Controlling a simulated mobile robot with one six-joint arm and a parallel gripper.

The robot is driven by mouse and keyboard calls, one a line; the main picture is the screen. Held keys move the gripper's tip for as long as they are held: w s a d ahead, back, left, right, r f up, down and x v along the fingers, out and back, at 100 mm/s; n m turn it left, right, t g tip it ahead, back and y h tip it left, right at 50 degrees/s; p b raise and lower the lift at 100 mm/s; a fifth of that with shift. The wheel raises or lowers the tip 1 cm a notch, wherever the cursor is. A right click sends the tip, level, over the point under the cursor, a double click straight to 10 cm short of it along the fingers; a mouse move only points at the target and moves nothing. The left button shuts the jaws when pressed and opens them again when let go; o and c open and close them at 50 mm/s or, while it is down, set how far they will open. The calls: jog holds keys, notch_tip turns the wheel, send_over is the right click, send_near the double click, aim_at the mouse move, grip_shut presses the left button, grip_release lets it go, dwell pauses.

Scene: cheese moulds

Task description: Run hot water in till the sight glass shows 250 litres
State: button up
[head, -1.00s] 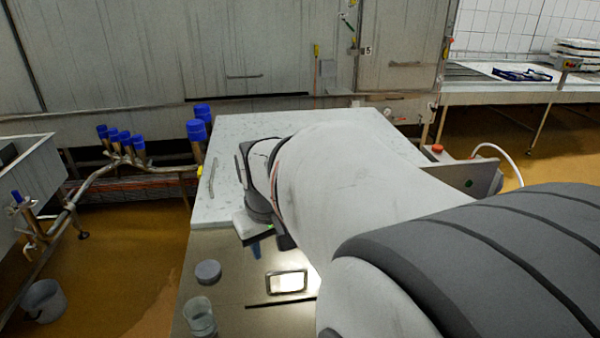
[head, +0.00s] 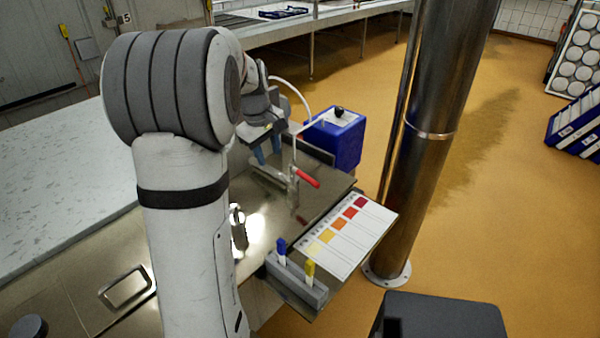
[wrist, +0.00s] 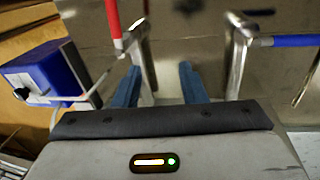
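A valve with a red handle (head: 307,177) stands on the steel top at the right; its handle also shows in the wrist view (wrist: 113,18). A second valve with a blue handle (wrist: 297,40) shows at the wrist view's right. My gripper (head: 268,152) is open, its blue fingers pointing down near the red-handled valve. In the wrist view, my gripper's fingers (wrist: 160,76) are apart, and the red-handled valve's metal body is close to the left finger. I cannot tell whether they touch. I make out no sight glass or litre scale.
A blue box (head: 335,137) with a white top stands beyond the steel top. A colour chart (head: 345,235) and a grey holder with blue and yellow pens (head: 297,279) lie at the right edge. A steel column (head: 425,130) stands right. A white slab (head: 60,180) is left.

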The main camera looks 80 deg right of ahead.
send_near(306, 176)
jog(key=shift+m+g, duration=0.3)
jog(key=shift+m, duration=0.1)
jog(key=x, duration=0.8)
jog(key=shift+w+f, duration=0.2)
jog(key=shift+c, duration=0.4)
grip_shut()
